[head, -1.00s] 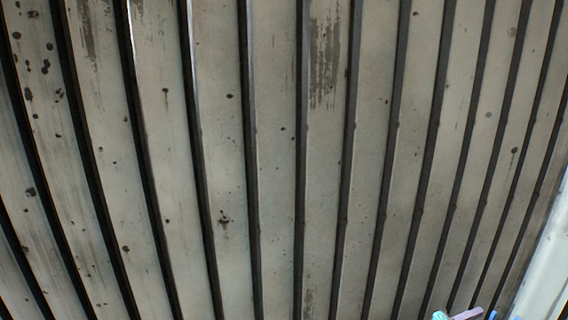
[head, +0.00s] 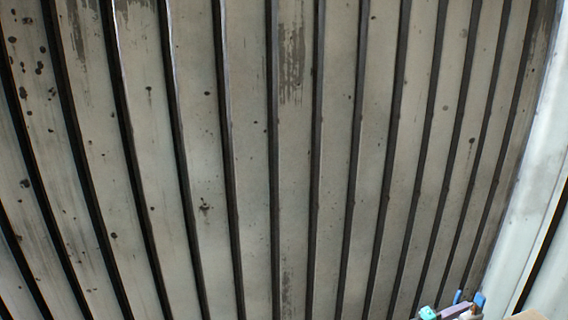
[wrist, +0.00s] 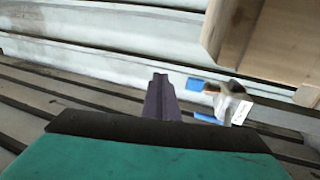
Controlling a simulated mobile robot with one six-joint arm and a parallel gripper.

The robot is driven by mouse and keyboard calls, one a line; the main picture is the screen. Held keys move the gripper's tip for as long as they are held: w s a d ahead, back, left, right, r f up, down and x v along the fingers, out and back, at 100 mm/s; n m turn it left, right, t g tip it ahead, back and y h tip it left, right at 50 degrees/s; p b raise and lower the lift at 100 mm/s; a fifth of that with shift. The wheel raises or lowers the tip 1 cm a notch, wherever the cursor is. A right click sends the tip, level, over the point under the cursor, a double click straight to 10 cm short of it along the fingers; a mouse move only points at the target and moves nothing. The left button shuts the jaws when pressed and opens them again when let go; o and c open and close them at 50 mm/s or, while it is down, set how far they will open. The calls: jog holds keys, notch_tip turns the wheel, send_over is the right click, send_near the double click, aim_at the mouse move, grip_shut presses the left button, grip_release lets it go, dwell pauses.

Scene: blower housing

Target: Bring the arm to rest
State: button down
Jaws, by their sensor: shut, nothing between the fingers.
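My gripper (wrist: 160,98) shows in the wrist view as purple fingers closed together, with nothing between them, beyond a dark bar and a teal body. In the head view, my gripper (head: 459,309) shows only partly at the bottom right edge, teal and purple. A small blue, white and brown item (wrist: 236,104) lies just right of the fingers in the wrist view, apart from them in the picture. I cannot tell what it is. Blue pieces (head: 480,300) also show beside my gripper in the head view.
A slatted grey surface with dark grooves (head: 290,180) fills most of the head view. A pale panel (head: 535,190) runs along its right side. A wooden box or board (wrist: 270,40) stands at the upper right of the wrist view.

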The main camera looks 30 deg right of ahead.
jog(key=w+a+f+n+t+y, duration=0.1)
jog(key=w+a+f+n+t, duration=0.2)
jog(key=w+a, duration=0.6)
jog(key=w+a+f+n+t+y, duration=0.1)
jog(key=w+a+f+n+t, duration=0.15)
jog(key=w+a+t, duration=0.45)
jog(key=w+a+f+n+t+y, duration=0.1)
jog(key=w+a+f+n+t, duration=0.2)
jog(key=w+a, duration=0.7)
jog(key=w+a+f+n+t+y, duration=0.1)
jog(key=w+a+f+n+y, duration=0.2)
jog(key=a, duration=0.6)
jog(key=w+a+f+n+t+y, duration=0.1)
jog(key=w+a+f+t+y, duration=0.1)
jog(key=a+f+y, duration=0.5)
jog(key=w+a+f+n+t+y, duration=0.1)
jog(key=w+a+n+y, duration=0.15)
jog(key=a, duration=0.85)
jog(key=s+a+f+m+g+y, duration=0.1)
jog(key=s+a+f+g+y, duration=0.2)
jog(key=s+a+f, duration=0.5)
jog(key=s+a+f+m+g+y, duration=0.1)
jog(key=s+a+f+g+y, duration=0.25)
jog(key=s+a, duration=0.5)
jog(key=s+m+g+h, duration=0.1)
jog(key=s+m+g, duration=0.9)
jog(key=s, duration=1.3)
jog(key=shift+s+r+g+h+p, duration=0.15)
jog(key=shift+r+g+h+p, duration=0.15)
jog(key=shift+g+h+p, duration=0.25)
